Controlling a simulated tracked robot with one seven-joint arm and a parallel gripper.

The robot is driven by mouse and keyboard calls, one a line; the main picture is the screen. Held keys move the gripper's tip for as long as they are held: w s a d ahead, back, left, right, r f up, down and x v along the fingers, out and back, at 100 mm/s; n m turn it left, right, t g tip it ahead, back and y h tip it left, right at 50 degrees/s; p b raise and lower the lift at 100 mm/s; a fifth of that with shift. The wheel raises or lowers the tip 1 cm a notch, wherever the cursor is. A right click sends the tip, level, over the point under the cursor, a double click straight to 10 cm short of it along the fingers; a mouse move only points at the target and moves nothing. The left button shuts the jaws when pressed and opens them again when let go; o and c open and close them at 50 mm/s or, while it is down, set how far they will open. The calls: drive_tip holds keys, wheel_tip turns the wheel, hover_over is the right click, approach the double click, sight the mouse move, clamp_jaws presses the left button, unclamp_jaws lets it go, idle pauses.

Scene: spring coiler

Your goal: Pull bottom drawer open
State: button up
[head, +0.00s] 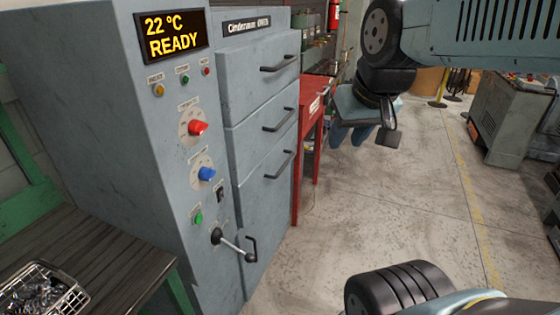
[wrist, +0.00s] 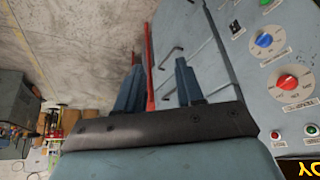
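A grey-blue oven cabinet (head: 262,95) stands at the left in the head view, with three horizontal bar handles one above another on its front. The lowest of these handles (head: 280,165) is on the bottom drawer front (head: 262,190). The drawers look shut. My gripper (head: 349,143) hangs to the right of the cabinet, apart from the handles. In the wrist view my gripper (wrist: 160,64) has its two fingers apart with nothing held. Cabinet handles (wrist: 171,56) show beyond the fingers.
The control panel with a READY display (head: 172,33) is left of the drawers. A red stand (head: 312,130) is just behind the cabinet. A slatted bench (head: 90,260) with a wire basket (head: 38,290) is at lower left. The concrete floor (head: 370,215) before the cabinet is clear.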

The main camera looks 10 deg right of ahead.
drive_tip(key=w+f+g+y, duration=0.1)
drive_tip(key=w+f+y, duration=0.25)
drive_tip(key=w, duration=0.45)
drive_tip(key=w+a+f+m+g+y, duration=0.1)
drive_tip(key=w+f+g+y, duration=0.1)
drive_tip(key=w+f, duration=0.45)
drive_tip(key=w+f+g+y, duration=0.1)
drive_tip(key=w+f+y, duration=0.2)
drive_tip(key=w, duration=0.7)
drive_tip(key=m+t+y, duration=0.4)
drive_tip(key=m+t, duration=0.2)
drive_tip(key=t, duration=0.2)
approach(285, 165)
drive_tip(key=x, duration=0.7)
drive_tip(key=w+d+x, duration=0.1)
drive_tip(key=x, duration=0.2)
drive_tip(key=shift+w+a+f, duration=0.25)
drive_tip(key=shift+w+f, duration=0.05)
drive_tip(key=shift+f, duration=0.1)
drive_tip(key=shift+c, duration=0.3)
clamp_jaws()
